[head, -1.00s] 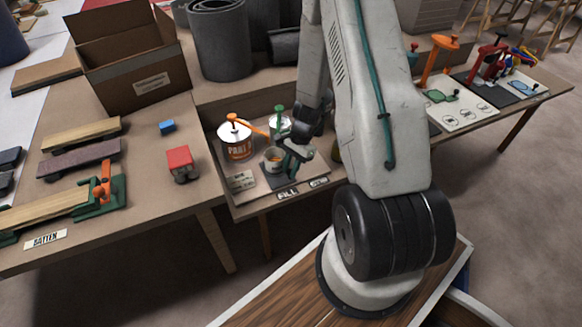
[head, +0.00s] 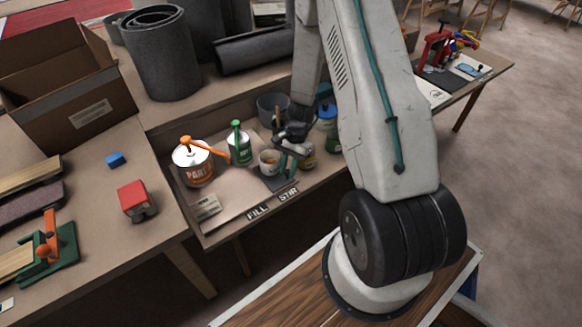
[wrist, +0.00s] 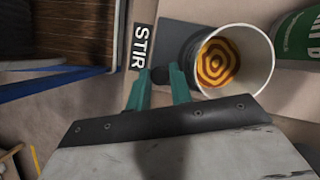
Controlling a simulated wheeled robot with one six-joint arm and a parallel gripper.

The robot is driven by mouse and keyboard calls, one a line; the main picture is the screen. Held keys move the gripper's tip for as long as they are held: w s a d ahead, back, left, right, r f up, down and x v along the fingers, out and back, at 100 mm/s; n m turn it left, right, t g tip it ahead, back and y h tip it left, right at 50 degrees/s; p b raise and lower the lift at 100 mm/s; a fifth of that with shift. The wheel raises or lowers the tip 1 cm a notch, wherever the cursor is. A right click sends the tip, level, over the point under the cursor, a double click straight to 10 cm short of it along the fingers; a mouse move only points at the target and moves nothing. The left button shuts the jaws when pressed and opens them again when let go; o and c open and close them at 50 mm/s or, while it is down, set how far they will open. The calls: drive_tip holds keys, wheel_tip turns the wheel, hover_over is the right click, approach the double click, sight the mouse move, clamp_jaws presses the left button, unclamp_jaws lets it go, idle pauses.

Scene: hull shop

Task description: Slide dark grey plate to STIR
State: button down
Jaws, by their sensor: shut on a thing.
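The dark grey plate (wrist: 178,38) lies flat on the bench, in the wrist view beside the STIR label (wrist: 143,46). In the head view the plate (head: 273,181) is just behind the STIR label (head: 288,194). The exact grip is partly hidden. The gripper (head: 287,163) is right of the cup in the head view.
The FILL label (head: 257,212) is left of STIR. An orange-labelled paint can (head: 197,171) with an orange lever and a green can (head: 239,150) stand left of the cup. More containers crowd behind and right of my gripper. A card (head: 207,207) lies at the front left.

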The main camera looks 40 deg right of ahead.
drive_tip(key=shift+d, duration=0.2)
drive_tip(key=c, duration=1.6)
unclamp_jaws()
drive_tip(key=shift+o, duration=0.3)
drive_tip(key=shift+d, duration=0.2)
drive_tip(key=shift+a, duration=0.15)
drive_tip(key=shift+r, duration=0.1)
drive_tip(key=shift+w+r, duration=0.1)
drive_tip(key=shift+r, duration=0.2)
drive_tip(key=s+v, duration=0.1)
drive_tip(key=v, duration=0.6)
drive_tip(key=shift+w, duration=0.4)
